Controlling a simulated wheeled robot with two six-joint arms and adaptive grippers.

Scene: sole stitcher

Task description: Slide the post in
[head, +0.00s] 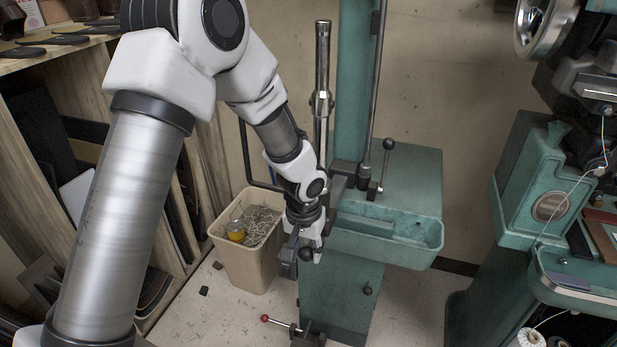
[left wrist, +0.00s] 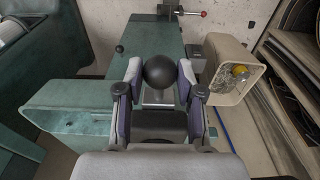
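A black ball knob (left wrist: 160,70) lies between the two fingertips of my left gripper (left wrist: 160,78) in the left wrist view. The fingers lean partly inward on either side of it; I cannot tell whether both pads touch it. A short strip of bright metal shows below the ball. In the head view my left gripper (head: 306,248) is at the left front of the green machine (head: 345,290), just left of its trough, with the knob (head: 306,254) at its tips. A steel vertical post (head: 322,90) stands behind my wrist. My right gripper is not in view.
A green trough (head: 390,240) juts out right of my gripper. A beige bin (head: 245,265) with wire scraps stands to the left. A red-tipped lever (head: 280,322) is low on the machine. A black-knobbed lever (head: 382,165) stands behind, and another green machine (head: 530,180) is at right.

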